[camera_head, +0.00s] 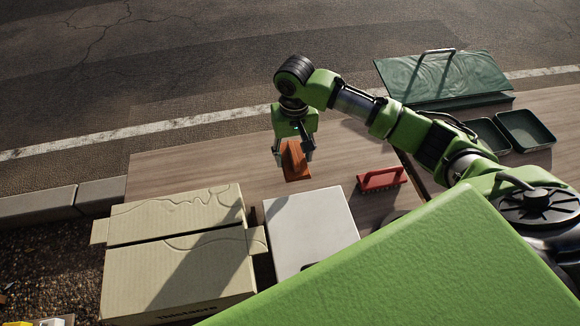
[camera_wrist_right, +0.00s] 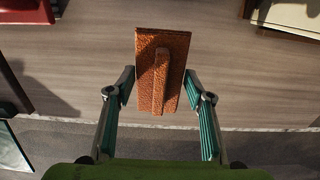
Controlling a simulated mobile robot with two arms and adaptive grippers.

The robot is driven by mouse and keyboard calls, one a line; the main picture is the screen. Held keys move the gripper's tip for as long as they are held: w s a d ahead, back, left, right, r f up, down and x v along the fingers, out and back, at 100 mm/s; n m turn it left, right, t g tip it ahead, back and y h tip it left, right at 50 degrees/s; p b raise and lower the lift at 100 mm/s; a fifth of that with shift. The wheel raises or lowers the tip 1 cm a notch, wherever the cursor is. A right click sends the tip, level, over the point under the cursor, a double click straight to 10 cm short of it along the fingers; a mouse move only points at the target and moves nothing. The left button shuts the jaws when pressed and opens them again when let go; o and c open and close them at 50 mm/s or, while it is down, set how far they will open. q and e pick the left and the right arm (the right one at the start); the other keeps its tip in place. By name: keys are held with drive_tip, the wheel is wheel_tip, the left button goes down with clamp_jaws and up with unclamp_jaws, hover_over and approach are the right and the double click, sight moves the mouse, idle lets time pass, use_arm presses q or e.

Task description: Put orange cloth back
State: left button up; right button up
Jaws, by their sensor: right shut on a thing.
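The orange cloth (camera_head: 296,163) is a flat orange-brown rectangle at the wooden table, in the upper middle of the head view. It also shows in the right wrist view (camera_wrist_right: 180,75), with a raised ridge along its middle. My right gripper (camera_head: 292,155) points down over it and is shut on it, with a finger on either side in the wrist view (camera_wrist_right: 160,80). I cannot tell whether the cloth touches the table. My left gripper is not in view.
A red brush (camera_head: 381,179) lies right of the cloth. A white box (camera_head: 310,225) and a large cardboard box (camera_head: 180,265) stand at the near side. A green toolbox (camera_head: 445,80) and dark trays (camera_head: 525,131) are at the right. The table (camera_head: 190,165) is bare left of the cloth.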

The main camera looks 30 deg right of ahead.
sight(293, 154)
wheel_tip(293, 154, down, 3)
drive_tip(key=shift+f, duration=0.2)
wheel_tip(293, 154, down, 4)
drive_tip(key=shift+w+r+p, duration=0.1)
drive_tip(key=shift+r+p, duration=0.15)
drive_tip(key=shift+p, duration=0.15)
drive_tip(key=o, duration=1)
drive_tip(key=shift+f, duration=0.1)
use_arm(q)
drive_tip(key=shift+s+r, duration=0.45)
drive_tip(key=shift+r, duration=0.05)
use_arm(e)
drive_tip(key=shift+r, duration=0.4)
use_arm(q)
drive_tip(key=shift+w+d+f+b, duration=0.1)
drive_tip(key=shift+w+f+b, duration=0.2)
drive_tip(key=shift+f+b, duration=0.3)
use_arm(e)
wheel_tip(293, 154, up, 12)
drive_tip(key=shift+f, duration=0.25)
